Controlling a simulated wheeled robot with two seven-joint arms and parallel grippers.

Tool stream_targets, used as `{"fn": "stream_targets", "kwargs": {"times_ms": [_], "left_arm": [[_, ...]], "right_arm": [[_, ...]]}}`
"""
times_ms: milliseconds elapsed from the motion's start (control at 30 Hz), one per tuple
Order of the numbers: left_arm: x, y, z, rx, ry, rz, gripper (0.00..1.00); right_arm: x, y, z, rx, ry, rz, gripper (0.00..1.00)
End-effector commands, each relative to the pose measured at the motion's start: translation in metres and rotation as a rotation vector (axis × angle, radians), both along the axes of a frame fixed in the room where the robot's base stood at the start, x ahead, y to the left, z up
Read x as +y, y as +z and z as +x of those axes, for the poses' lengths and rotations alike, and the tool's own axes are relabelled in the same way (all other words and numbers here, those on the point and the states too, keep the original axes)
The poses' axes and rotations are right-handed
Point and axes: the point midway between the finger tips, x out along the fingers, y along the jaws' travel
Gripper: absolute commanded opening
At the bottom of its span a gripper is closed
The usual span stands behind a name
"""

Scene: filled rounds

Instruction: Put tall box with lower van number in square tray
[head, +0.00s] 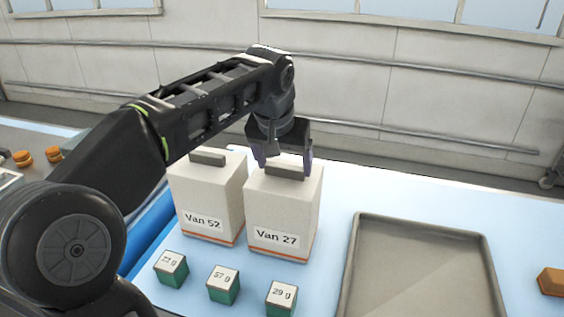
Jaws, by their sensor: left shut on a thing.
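Two tall white boxes with an orange stripe near the base stand side by side in the head view. The left one (205,195) is labelled "Van 52". The right one (282,215) is labelled "Van 27". My left gripper (285,168) comes down from above and is shut on the grey handle on top of the Van 27 box. The box looks upright, and I cannot tell whether its base touches the table. The grey square tray (354,255) lies to the right, and what shows of it is empty. My right gripper is not in view.
Three small green-and-white blocks stand in front of the boxes, labelled 23 g (171,268), 57 g (223,284) and 29 g (281,298). An orange block (551,282) lies right of the tray. Small orange-brown items (23,158) sit at far left. The table behind the tray is clear.

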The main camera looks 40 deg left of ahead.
Motion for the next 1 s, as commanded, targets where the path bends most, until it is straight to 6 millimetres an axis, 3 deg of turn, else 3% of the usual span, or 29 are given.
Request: {"fn": "stream_targets", "kwargs": {"times_ms": [167,200,400,800,1000], "left_arm": [[0.0,-0.005,0.0,-0.002,0.0,0.0,0.09],[0.0,-0.004,0.0,-0.001,0.0,0.0,0.84],[0.0,-0.004,0.0,0.0,0.0,0.0,1.0],[-0.001,0.0,-0.001,-0.002,0.0,0.0,1.0],[-0.006,0.025,-0.012,-0.006,-0.001,0.0,1.0]], "right_arm": [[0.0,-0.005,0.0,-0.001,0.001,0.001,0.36],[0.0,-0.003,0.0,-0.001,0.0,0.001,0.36],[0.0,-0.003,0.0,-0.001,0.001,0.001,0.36],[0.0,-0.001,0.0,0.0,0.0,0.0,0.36],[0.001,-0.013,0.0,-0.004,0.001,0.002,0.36]]}}
